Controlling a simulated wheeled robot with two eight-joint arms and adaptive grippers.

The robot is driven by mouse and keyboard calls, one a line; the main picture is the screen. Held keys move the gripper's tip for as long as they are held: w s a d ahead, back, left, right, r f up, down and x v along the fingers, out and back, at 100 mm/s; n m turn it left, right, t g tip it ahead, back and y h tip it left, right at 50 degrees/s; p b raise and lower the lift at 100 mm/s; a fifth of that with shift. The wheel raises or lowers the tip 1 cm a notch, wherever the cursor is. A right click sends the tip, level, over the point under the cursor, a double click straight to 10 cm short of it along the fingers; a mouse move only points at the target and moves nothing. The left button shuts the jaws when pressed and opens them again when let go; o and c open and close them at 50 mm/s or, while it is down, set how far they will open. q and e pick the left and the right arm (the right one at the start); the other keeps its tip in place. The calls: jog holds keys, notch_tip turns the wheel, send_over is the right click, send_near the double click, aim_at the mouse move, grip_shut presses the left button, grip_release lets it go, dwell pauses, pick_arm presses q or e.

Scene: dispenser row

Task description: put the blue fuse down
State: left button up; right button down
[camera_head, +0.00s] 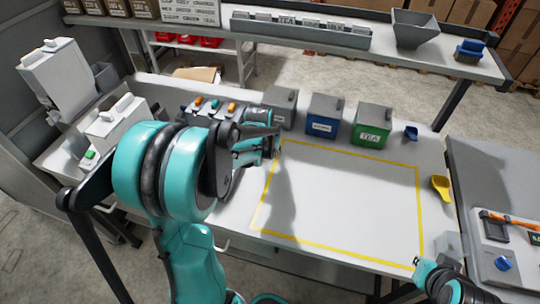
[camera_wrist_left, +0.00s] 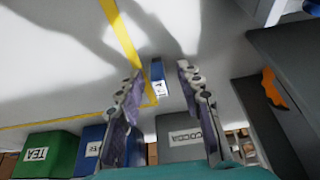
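A small blue fuse (camera_wrist_left: 160,78) with a white label shows between the fingers of my left gripper (camera_wrist_left: 161,72) in the left wrist view. There is a visible gap on each side of it, and the fingers are apart. It is beside the yellow line near a corner of the marked area; I cannot tell whether it touches the table. In the head view my left gripper (camera_head: 272,150) is over the left back corner of the yellow outline (camera_head: 345,149), and the fuse is not clearly seen. My right gripper (camera_head: 425,275) is at the lower right edge, its fingers unclear.
Grey (camera_head: 281,107), blue (camera_head: 322,117) and green (camera_head: 373,125) canisters stand behind the outline. A blue scoop (camera_head: 411,133) and a yellow scoop (camera_head: 441,187) lie to the right. The outlined area is clear.

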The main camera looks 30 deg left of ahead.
pick_arm(q)
grip_shut()
dwell(0.3)
